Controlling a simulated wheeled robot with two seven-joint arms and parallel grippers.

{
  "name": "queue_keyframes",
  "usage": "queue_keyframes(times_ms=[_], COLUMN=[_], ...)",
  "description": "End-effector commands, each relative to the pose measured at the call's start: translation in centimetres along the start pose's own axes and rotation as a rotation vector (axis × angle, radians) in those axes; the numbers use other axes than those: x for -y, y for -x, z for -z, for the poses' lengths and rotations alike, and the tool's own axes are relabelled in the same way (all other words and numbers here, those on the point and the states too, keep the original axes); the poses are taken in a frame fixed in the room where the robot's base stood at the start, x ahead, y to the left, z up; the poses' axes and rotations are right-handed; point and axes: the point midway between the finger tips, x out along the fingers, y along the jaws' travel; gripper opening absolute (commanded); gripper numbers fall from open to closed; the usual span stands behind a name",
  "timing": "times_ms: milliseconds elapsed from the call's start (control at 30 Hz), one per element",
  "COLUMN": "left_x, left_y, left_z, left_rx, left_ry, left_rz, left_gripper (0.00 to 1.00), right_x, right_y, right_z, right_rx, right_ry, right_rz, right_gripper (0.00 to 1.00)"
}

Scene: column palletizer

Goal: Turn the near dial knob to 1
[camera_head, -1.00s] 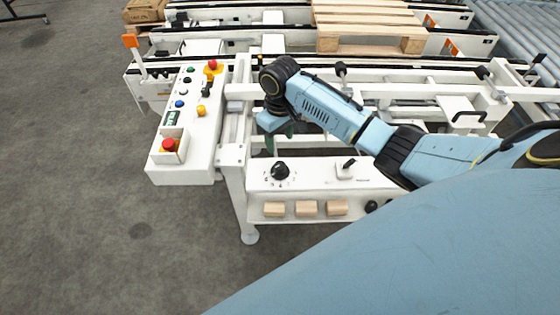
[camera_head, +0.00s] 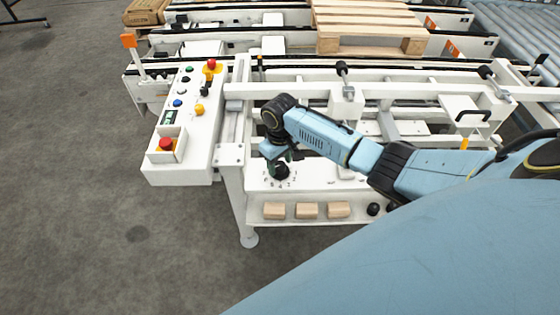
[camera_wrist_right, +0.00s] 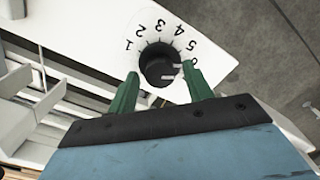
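The near dial knob (camera_head: 279,171) is a round black knob on the white panel (camera_head: 318,170), partly covered by my gripper in the head view. In the right wrist view the black knob (camera_wrist_right: 160,65) sits inside a ring of printed numbers, with 1 at the left and the higher numbers to the right. My right gripper (camera_wrist_right: 160,82) has green fingers, spread apart, one at each side of the knob's near edge. I cannot tell whether they touch it. In the head view my right gripper (camera_head: 280,160) is just above the knob. My left gripper is not in view.
Three wooden blocks (camera_head: 307,210) lie on a shelf below the panel, with black balls (camera_head: 373,209) to their right. A button box (camera_head: 185,125) with a red emergency stop (camera_head: 167,144) stands to the left. White frame rails (camera_head: 400,90) run behind the arm.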

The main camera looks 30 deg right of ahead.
Motion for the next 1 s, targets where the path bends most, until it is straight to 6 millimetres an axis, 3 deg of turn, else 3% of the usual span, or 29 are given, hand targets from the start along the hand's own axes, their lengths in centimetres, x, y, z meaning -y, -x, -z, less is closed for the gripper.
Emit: queue_keyframes(times_ms=[33, 300, 667, 1000], left_x=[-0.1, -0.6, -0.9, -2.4], left_y=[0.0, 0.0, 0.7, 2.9], left_z=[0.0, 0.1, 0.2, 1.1], left_rx=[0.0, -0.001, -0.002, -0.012], left_ry=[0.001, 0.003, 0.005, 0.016], left_rz=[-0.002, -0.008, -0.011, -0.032], left_gripper=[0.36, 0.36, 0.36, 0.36], right_x=[0.0, 0.0, 0.0, 0.0], right_y=[0.0, 0.0, 0.2, 0.3], right_z=[0.0, 0.0, 0.0, 0.0], right_rx=[0.0, 0.0, 0.001, 0.0], right_ry=[0.0, -0.001, 0.061, 0.315], right_rz=[0.0, 0.0, 0.0, 0.002], right_gripper=[0.43, 0.09, 0.09, 0.09])
